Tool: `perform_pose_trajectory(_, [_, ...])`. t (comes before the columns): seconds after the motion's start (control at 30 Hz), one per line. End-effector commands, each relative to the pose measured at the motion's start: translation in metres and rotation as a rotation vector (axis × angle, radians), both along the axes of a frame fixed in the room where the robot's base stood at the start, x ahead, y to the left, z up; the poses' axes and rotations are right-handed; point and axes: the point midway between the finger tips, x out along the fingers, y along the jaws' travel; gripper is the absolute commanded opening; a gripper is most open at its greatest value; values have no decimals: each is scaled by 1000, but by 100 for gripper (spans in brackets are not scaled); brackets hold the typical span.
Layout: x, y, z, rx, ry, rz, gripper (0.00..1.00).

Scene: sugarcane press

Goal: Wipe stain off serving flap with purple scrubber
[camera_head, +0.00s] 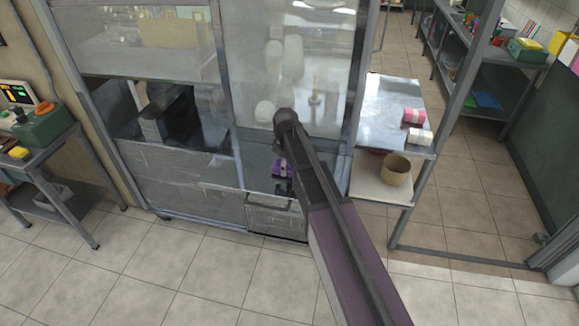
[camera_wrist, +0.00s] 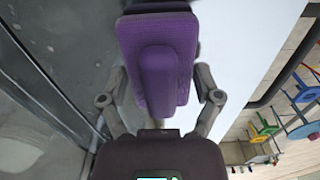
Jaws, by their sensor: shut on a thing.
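My gripper (camera_head: 285,186) is shut on the purple scrubber (camera_head: 281,168), low at the front of the metal cabinet in the head view. In the wrist view, the scrubber (camera_wrist: 165,70) is a flat purple pad with a raised grip, held between the two fingers. A pale flat surface (camera_wrist: 235,45) lies beside and beyond the scrubber there. I cannot tell whether it is the serving flap, or whether the scrubber touches it. No stain can be made out in either view; my arm and the scrubber hide part of the area.
A glass-fronted cabinet (camera_head: 180,40) stands behind my gripper. A side shelf with a brown bowl (camera_head: 395,168), a pink-and-white roll (camera_head: 413,117) and a white roll (camera_head: 419,136) is at right. A small table (camera_head: 62,158) stands at far left. Tiled floor in front is clear.

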Motion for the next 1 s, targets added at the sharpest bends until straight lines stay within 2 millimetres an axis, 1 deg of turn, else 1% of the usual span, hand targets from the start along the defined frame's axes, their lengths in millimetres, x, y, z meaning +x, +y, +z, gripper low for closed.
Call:
perform_pose_trajectory(0.7, [0, 0, -3, 0, 0, 0, 44])
perform_pose_trajectory(0.87, [-2, -5, -3, 0, 0, -1, 44])
perform_pose_trajectory(1.0, [-5, -12, -2, -1, 0, -2, 44])
